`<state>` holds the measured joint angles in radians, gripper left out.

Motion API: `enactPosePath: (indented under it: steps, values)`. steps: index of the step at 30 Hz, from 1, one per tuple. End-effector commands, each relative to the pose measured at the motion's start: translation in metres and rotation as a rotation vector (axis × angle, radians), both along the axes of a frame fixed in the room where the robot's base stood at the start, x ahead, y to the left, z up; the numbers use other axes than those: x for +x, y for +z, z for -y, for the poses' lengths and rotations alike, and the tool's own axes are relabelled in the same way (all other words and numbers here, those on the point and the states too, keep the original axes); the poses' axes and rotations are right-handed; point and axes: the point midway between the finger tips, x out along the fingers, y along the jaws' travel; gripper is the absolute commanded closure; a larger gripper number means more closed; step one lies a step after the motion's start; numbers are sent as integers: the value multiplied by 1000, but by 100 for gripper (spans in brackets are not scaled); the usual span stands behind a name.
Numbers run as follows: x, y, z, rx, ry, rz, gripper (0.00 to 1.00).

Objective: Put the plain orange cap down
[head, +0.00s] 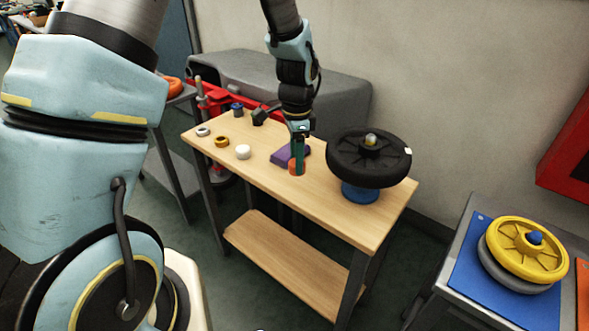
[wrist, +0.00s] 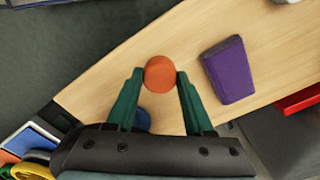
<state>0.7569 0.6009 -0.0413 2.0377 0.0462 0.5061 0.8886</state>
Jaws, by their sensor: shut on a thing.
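The plain orange cap (wrist: 160,74) is between the fingertips of my gripper (wrist: 158,82) in the wrist view. My gripper is shut on it, with a green finger on each side. In the head view my gripper (head: 298,160) points down over the wooden table, and the orange cap (head: 295,168) shows at its tips. The cap is at or just above the tabletop (head: 325,205); I cannot tell whether it touches.
A purple block (head: 284,154) lies close behind the cap. A black wheel (head: 345,160) on a blue stand (head: 360,193) is to the right. The table's front is clear.

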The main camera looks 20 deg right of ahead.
Motion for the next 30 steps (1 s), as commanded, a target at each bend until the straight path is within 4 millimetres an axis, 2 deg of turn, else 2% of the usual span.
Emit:
enactPosePath:
  steps: [12, 24, 25, 30]
  values:
    - [0, -47, 0, 0, 3, -1, 100]
    - [1, -53, 0, -1, 4, 1, 100]
    - [1, -51, 0, -1, 4, 1, 45]
    - [1, -51, 0, -1, 4, 1, 25]
